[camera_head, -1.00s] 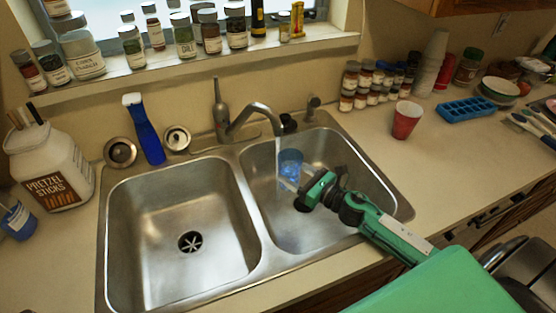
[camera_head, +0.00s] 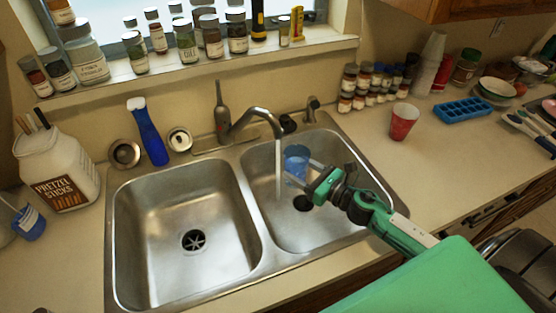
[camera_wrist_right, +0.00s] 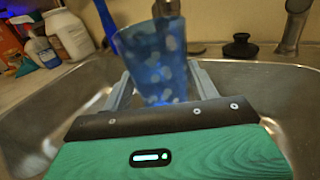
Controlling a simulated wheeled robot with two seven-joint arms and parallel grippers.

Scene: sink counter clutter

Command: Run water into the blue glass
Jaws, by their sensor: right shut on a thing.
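The blue glass (camera_head: 296,160) is translucent and held above the right basin by my right gripper (camera_head: 316,176). In the right wrist view the glass (camera_wrist_right: 158,65) sits between the two fingers of the right gripper (camera_wrist_right: 160,88), leaning a little. The faucet (camera_head: 265,118) has its spout over the right basin. A pale stream of water (camera_head: 278,172) falls from it. In the head view the stream passes just left of the glass, down toward the basin floor. I cannot tell whether any water is in the glass. My left gripper is out of view.
The left basin (camera_head: 170,205) is empty. A blue-handled brush (camera_head: 152,140), a pretzel jar (camera_head: 60,170) and spice jars surround the sink. A red cup (camera_head: 403,122) and a blue ice tray (camera_head: 463,110) stand on the right counter. The right basin has free room around the glass.

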